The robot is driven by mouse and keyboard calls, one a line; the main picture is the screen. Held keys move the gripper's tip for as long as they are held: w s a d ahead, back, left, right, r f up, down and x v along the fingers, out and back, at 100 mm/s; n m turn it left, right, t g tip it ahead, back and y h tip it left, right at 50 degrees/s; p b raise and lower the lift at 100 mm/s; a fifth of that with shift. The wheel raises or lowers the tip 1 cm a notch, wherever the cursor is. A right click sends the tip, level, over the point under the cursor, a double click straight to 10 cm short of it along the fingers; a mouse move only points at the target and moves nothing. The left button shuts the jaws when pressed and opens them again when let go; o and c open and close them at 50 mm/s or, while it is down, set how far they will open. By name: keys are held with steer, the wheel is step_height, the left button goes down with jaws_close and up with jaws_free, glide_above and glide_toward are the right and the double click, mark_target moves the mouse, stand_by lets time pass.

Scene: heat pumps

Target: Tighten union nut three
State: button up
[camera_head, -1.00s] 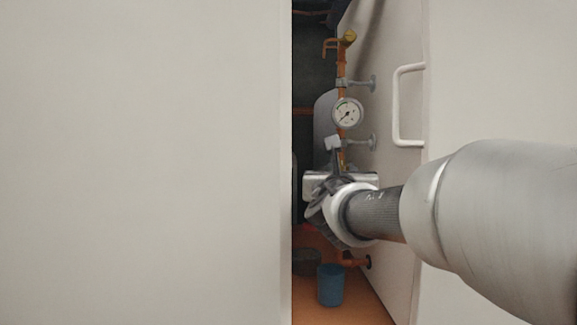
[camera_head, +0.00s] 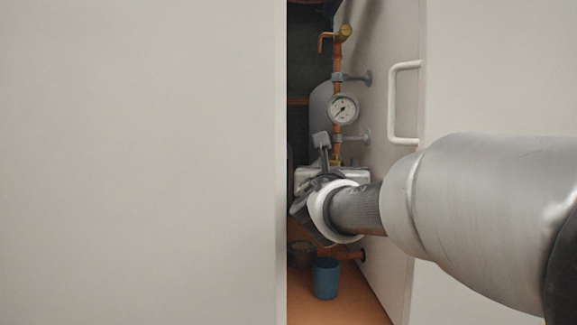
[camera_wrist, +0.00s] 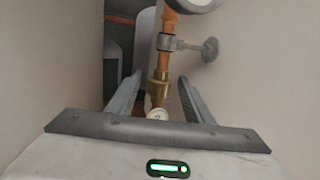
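A brass union nut (camera_wrist: 159,90) sits on the vertical copper pipe (camera_head: 337,60) below a valve fitting. Which numbered nut it is cannot be told. My gripper (camera_wrist: 160,77) is open, with one grey finger on each side of the pipe and nut. Gaps show between both fingers and the nut, so it holds nothing. In the head view my gripper (camera_head: 320,160) reaches into the narrow opening in front of the lower pipe, and hides most of the fittings there. A pale round cap (camera_wrist: 157,114) shows below the nut.
A pressure gauge (camera_head: 343,109) and grey valve handles (camera_head: 364,78) project from the pipe. A large pale panel (camera_head: 140,160) bounds the opening on the left; a panel with a white handle (camera_head: 392,105) bounds it on the right. A blue cup (camera_head: 326,279) stands on the orange floor.

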steer(key=shift+f+b, duration=0.25)
steer(key=shift+b, duration=0.4)
steer(key=n+y+b, duration=0.1)
steer(key=y+b, duration=0.1)
steer(key=b, duration=0.1)
steer(key=shift+t, duration=0.3)
steer(key=shift+w+n+y+b, duration=0.1)
steer(key=shift+n+y+b, duration=0.25)
steer(key=shift+b, duration=0.85)
steer(key=y+b, duration=0.1)
steer(key=b, duration=0.2)
steer(key=shift+n+b, duration=0.35)
steer(key=n+y+b, duration=0.1)
steer(key=y+b, duration=0.1)
steer(key=b, duration=0.4)
steer(key=shift+r+b, duration=0.1)
steer(key=shift+b, duration=0.5)
steer(key=shift+r, duration=0.1)
steer(key=shift+c, duration=0.2)
jaws_close()
